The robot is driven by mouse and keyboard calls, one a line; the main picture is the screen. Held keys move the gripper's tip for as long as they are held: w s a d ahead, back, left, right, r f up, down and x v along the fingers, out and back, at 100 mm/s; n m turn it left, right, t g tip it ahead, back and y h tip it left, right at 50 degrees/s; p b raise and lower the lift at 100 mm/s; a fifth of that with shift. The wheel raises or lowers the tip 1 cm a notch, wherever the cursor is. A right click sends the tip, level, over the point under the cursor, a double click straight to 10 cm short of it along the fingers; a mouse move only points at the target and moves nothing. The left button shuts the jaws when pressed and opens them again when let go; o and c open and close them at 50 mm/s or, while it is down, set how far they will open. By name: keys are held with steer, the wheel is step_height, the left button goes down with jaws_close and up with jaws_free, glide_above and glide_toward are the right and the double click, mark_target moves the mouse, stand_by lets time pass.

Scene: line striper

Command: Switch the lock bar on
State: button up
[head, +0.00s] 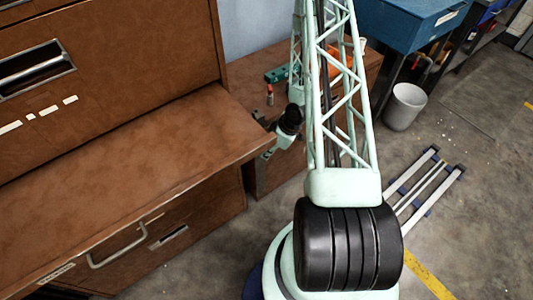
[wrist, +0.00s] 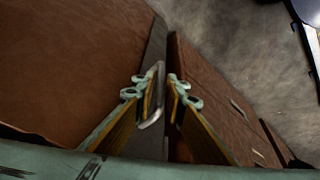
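A grey metal bar (wrist: 155,50), apparently the lock bar, runs along the edge between two brown cabinet faces in the wrist view. A pale U-shaped handle (wrist: 157,100) stands out from it. My gripper (wrist: 160,90) is open, with one yellow-padded finger on each side of the handle. The handle is close to the left finger; I cannot tell whether they touch. In the head view my gripper (head: 268,150) is small, at the front of the low brown cabinet behind the big one, and partly hidden by the large cabinet's top edge. The bar's lower part is hidden.
The large brown cabinet (head: 120,150) fills the left. A red-capped small item (head: 270,95) and a green item (head: 277,74) lie on the rear cabinet top. Open floor lies between.

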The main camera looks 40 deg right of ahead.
steer(key=shift+c, duration=0.9)
jaws_close()
